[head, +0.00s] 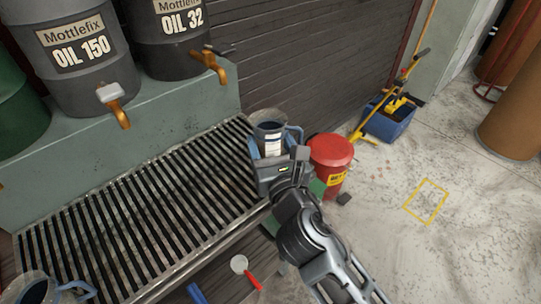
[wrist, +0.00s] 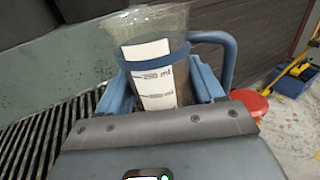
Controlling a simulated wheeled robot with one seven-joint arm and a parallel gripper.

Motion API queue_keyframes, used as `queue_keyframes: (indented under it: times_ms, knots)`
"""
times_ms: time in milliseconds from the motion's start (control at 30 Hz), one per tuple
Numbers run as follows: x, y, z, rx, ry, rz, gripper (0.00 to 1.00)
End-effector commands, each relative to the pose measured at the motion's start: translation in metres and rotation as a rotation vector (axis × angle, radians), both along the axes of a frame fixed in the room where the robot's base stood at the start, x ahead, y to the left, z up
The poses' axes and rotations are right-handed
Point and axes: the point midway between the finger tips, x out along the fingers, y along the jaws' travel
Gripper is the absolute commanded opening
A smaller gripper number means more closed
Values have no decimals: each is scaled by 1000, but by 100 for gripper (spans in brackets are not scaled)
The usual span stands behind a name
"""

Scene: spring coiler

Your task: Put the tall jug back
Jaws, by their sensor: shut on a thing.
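My gripper (head: 272,156) is shut on a clear jug (head: 268,132) with a blue rim and blue handle, at the right end of the slatted grate (head: 130,212). The jug looks upright, with its handle on the right. In the wrist view the jug (wrist: 158,78) sits between the blue fingers and shows a white scale strip with ml marks. Its base is hidden behind my gripper, so I cannot tell whether it touches the grate. A second jug (head: 40,292) with a blue handle is partly cut off at the lower left of the head view.
Oil drums with taps (head: 85,60) stand on the green ledge (head: 165,115) behind the grate. A red bin (head: 331,152) stands close to the right of my gripper. A blue bucket (head: 388,122) is farther right. Open floor lies at the right.

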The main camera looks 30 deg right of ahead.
Motion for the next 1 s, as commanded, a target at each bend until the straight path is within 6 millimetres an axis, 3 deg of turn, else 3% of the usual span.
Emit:
queue_keyframes:
  times_ms: [33, 133, 567, 600, 867, 1000]
  knots:
    - [0, 0, -13, -1, 2, 0, 26]
    - [0, 0, -23, -1, 1, 0, 26]
    - [0, 0, -28, 1, 0, 1, 26]
    - [0, 0, -28, 1, 1, 1, 68]
    - [0, 0, -28, 0, 1, 1, 93]
    - [0, 0, -28, 0, 1, 0, 93]
